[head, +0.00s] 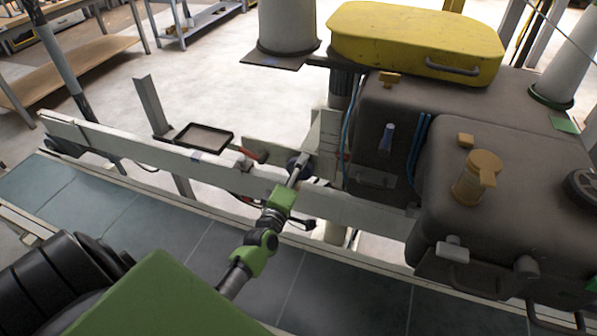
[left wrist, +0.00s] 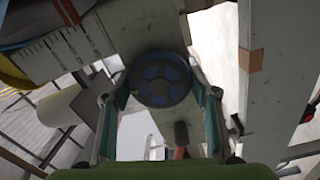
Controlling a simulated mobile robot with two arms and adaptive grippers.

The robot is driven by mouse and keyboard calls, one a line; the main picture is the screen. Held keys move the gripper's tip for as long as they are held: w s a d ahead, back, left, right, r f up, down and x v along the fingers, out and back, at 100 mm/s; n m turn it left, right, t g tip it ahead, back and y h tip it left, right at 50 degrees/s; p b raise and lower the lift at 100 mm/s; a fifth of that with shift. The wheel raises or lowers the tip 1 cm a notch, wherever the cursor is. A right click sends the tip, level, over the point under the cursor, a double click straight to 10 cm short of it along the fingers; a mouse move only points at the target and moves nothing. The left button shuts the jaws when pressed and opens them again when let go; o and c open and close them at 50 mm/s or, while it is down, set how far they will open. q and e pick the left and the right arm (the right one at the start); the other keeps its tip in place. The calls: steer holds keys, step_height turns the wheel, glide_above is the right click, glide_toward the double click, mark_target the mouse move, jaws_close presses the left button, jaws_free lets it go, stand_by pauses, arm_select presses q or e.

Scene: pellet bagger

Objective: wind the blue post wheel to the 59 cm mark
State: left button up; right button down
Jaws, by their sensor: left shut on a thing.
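The blue post wheel (left wrist: 162,80) is round with a dark rim and spokes, and it faces me in the left wrist view. My left gripper (left wrist: 160,92) has one finger on each side of the wheel's rim and is shut on it. In the head view my left gripper (head: 298,172) reaches the wheel at the post behind the long pale rail, and the wheel is mostly hidden there. A white scale (left wrist: 68,52) with dark tick marks shows at upper left in the wrist view. Its numbers and the pointer cannot be read. My right gripper is in neither view.
A long pale rail (head: 130,146) runs in front of the post. A small dark tray (head: 203,138) and a red-handled lever (head: 252,156) stand left of the wheel. The bulky brown machine (head: 440,100) with a yellow cover (head: 415,38) is close on the right.

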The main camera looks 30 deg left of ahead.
arm_select(q)
steer(key=shift+w+r+n, duration=0.1)
steer(key=shift+r+n, duration=0.15)
steer(key=shift+n, duration=0.35)
steer(key=o, duration=1.1)
steer(key=shift+c, duration=0.2)
steer(key=shift+o, duration=0.3)
steer(key=shift+f, duration=0.15)
steer(key=v, duration=1.2)
steer(key=shift+f, duration=0.1)
